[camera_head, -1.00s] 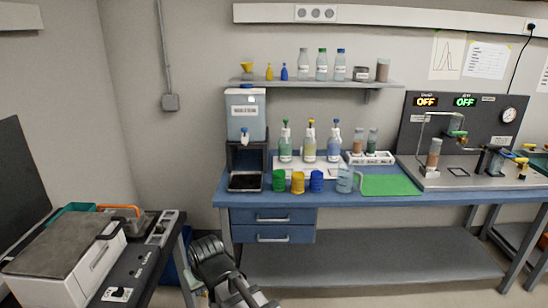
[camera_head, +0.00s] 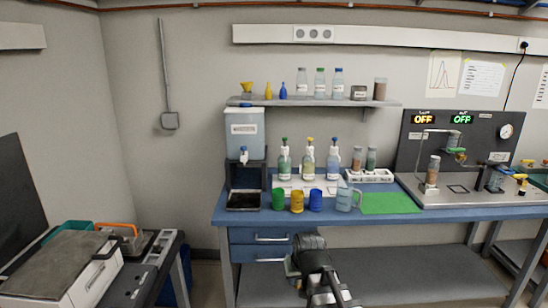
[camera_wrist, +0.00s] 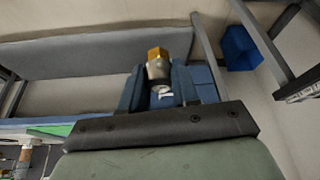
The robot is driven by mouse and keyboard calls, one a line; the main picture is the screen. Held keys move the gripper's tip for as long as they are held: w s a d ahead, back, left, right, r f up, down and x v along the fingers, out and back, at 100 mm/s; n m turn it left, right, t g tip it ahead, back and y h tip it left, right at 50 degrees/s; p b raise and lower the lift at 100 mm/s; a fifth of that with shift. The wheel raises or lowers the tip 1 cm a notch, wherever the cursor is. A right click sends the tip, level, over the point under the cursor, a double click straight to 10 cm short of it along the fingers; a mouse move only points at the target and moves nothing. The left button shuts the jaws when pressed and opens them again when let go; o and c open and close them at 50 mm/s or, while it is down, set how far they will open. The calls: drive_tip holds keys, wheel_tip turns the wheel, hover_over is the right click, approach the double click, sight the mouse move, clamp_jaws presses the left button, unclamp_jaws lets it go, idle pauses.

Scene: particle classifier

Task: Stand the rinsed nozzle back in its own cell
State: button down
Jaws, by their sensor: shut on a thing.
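In the wrist view, the nozzle (camera_wrist: 158,68) has a gold tip and a grey metal body. My gripper (camera_wrist: 158,84) is shut on it, with a dark finger on each side; the nozzle's lower end is partly hidden. In the head view, my gripper (camera_head: 291,268) is low in front of the blue workbench (camera_head: 232,215), near its drawers, and the nozzle is too small to make out. I cannot tell which place is the nozzle's own cell. A black panel with small slots (camera_head: 152,262) lies on the left bench.
Green (camera_head: 279,200), yellow (camera_head: 297,201) and blue (camera_head: 316,200) cups and a clear beaker (camera_head: 345,199) stand along the workbench's front edge. A white rack (camera_head: 371,177) holds jars behind a green mat (camera_head: 390,203). A blue bin (camera_wrist: 241,48) stands on the floor.

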drive_tip(key=d+m, duration=0.2)
drive_tip(key=d, duration=0.8)
drive_tip(key=w+a+r+n+y, duration=0.1)
drive_tip(key=w+a+r+n, duration=0.15)
drive_tip(key=a, duration=1.65)
drive_tip(key=w+a+r+n+y, duration=0.1)
drive_tip(key=w+a+r+n, duration=0.15)
drive_tip(key=a, duration=1.55)
drive_tip(key=w+a+r+n+y, duration=0.1)
drive_tip(key=w+a+n, duration=0.15)
drive_tip(key=a, duration=1.65)
drive_tip(key=w+a+n+g, duration=0.1)
drive_tip(key=w+a+n, duration=0.1)
drive_tip(key=w+a, duration=0.4)
drive_tip(key=shift+s+d+f, duration=0.1)
drive_tip(key=shift+f, duration=2.05)
drive_tip(key=shift+d+f, duration=0.1)
drive_tip(key=shift+f, duration=2.05)
drive_tip(key=shift+f, duration=0.55)
drive_tip(key=c, duration=1.1)
unclamp_jaws()
drive_tip(key=shift+f, duration=0.1)
